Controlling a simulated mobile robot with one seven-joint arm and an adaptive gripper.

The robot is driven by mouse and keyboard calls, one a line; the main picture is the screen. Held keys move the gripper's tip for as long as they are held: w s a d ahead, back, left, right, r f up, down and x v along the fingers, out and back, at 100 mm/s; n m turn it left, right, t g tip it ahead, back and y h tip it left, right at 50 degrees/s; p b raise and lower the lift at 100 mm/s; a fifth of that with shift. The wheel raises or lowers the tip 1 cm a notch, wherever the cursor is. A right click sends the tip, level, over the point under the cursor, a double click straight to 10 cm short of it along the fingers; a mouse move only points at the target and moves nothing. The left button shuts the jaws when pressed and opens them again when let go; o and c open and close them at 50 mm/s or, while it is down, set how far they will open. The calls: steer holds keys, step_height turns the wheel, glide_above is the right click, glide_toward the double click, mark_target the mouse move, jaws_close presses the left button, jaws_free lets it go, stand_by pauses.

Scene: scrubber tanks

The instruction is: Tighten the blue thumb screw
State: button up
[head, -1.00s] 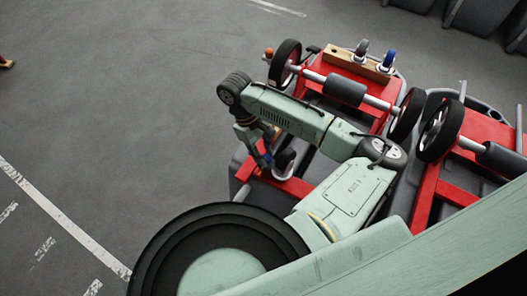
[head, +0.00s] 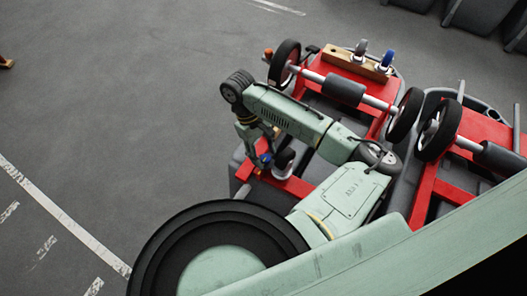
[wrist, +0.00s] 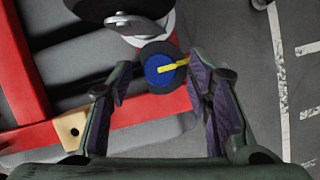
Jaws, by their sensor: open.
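The blue thumb screw (wrist: 157,72) shows in the wrist view as a round blue face with a yellow pointer, set in a dark round collar. The pointer reaches from its middle to the right. In the head view the blue screw (head: 265,158) shows just below my gripper's end. My gripper (wrist: 160,68) is open, with one dark finger to the left of the screw and one to the right. I see gaps between the fingers and the collar. The fingers hang above the screw's area; their exact height over it is hard to tell.
A caster wheel (wrist: 112,12) on a pale round mount stands just above the screw in the wrist view. A red frame (wrist: 20,75) lies to the left. The overturned scrubber carries dark wheels (head: 285,62) and a wooden block (head: 350,66). Floor is clear at left.

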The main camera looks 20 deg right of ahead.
steer(key=v, duration=1.2)
